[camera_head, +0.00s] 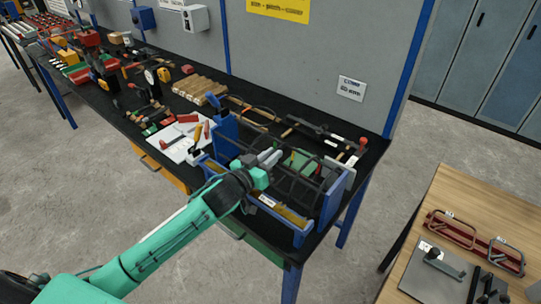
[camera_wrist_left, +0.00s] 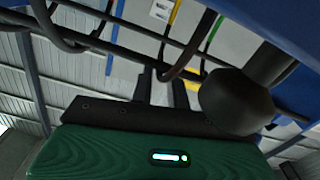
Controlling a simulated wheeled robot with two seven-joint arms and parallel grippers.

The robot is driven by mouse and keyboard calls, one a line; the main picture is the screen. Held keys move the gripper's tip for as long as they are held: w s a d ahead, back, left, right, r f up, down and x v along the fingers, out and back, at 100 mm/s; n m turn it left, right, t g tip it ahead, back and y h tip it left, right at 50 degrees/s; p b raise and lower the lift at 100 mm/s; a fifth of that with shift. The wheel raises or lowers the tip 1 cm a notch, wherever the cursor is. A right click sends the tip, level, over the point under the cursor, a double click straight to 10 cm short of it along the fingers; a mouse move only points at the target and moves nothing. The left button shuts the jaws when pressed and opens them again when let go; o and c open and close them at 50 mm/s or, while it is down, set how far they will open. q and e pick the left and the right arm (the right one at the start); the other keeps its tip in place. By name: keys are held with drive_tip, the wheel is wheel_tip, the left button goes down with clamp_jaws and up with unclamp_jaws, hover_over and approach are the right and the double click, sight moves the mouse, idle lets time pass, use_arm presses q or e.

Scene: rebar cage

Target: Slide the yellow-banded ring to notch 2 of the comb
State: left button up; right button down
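A blue fixture (camera_head: 328,205) on the black bench holds a cage of dark bars and rings. My left gripper (camera_head: 270,157) is at the cage's upper front bar. In the left wrist view its two dark fingers (camera_wrist_left: 162,92) stand apart, with a gap between them. A dark bent rod (camera_wrist_left: 187,55) passes close to the fingertips; I cannot tell if it touches them. A yellow strip (camera_wrist_left: 176,13) shows above, and a green one beside it; I cannot tell which ring carries the yellow band. The comb's notches are not distinguishable. My right gripper is not in view.
A white panel (camera_head: 180,146) with red-handled tools lies left of the fixture. Wooden pieces (camera_head: 200,90) and long tools lie behind it on the bench. A grey wall stands behind. A wooden table (camera_head: 455,190) with clamps is at the lower right, across open floor.

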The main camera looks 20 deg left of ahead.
use_arm(q)
clamp_jaws()
drive_tip(key=shift+s+d+p, duration=0.1)
drive_tip(key=shift+d+p, duration=0.15)
drive_tip(key=shift+p, duration=0.1)
unclamp_jaws()
